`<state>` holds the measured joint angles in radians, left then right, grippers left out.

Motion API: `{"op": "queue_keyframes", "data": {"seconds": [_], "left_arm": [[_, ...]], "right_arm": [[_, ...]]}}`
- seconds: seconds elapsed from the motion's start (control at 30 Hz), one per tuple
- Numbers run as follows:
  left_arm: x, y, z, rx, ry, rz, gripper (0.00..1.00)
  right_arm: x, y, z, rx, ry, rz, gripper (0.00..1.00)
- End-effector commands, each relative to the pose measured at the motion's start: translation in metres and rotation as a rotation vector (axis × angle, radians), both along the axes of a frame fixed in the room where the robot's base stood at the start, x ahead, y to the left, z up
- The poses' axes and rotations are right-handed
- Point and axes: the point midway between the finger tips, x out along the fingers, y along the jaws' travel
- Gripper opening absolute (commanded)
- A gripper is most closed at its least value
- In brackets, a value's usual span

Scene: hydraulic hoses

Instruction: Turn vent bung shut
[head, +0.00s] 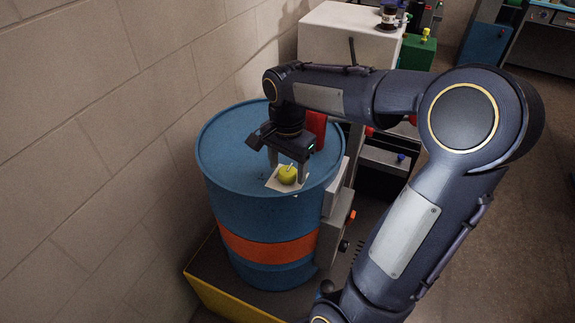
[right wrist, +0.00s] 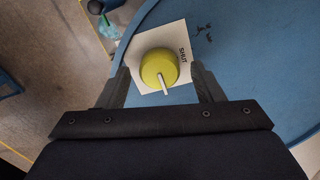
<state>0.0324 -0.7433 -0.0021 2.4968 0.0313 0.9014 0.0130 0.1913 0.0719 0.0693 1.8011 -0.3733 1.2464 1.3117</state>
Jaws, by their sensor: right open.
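The vent bung (head: 287,175) is a yellow-green round knob on a white label plate (head: 272,183) on top of the blue drum (head: 250,203). In the right wrist view the bung (right wrist: 159,67) has a pale pointer bar, which points toward the gripper's palm. The word SHUT stands on the label (right wrist: 176,35) to the right of the knob, and the pointer is not lined up with it. My right gripper (head: 288,167) is open over the bung, with one finger on each side. Gaps show between the fingers (right wrist: 160,86) and the knob. My left gripper is not in view.
A red object (head: 317,125) stands at the drum's far side, behind my gripper. Grey boxes (head: 336,187) sit close against the drum's right side. A block wall (head: 90,120) runs along the left. The drum top's left part is clear.

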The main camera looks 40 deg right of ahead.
Motion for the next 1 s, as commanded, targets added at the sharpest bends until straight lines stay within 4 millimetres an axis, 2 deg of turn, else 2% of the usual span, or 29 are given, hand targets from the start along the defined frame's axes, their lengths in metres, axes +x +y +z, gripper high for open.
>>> {"op": "queue_keyframes", "data": {"seconds": [0.3,0.63,1.0], "left_arm": [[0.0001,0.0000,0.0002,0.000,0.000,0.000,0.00],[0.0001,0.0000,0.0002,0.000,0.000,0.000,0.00],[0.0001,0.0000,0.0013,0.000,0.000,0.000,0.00]], "right_arm": [[-0.0003,0.0001,-0.0035,0.001,0.000,0.000,0.59],[-0.0003,0.0002,-0.0032,0.001,0.000,0.001,0.16],[0.0000,0.0005,-0.0026,0.001,-0.001,0.064,0.16]]}}
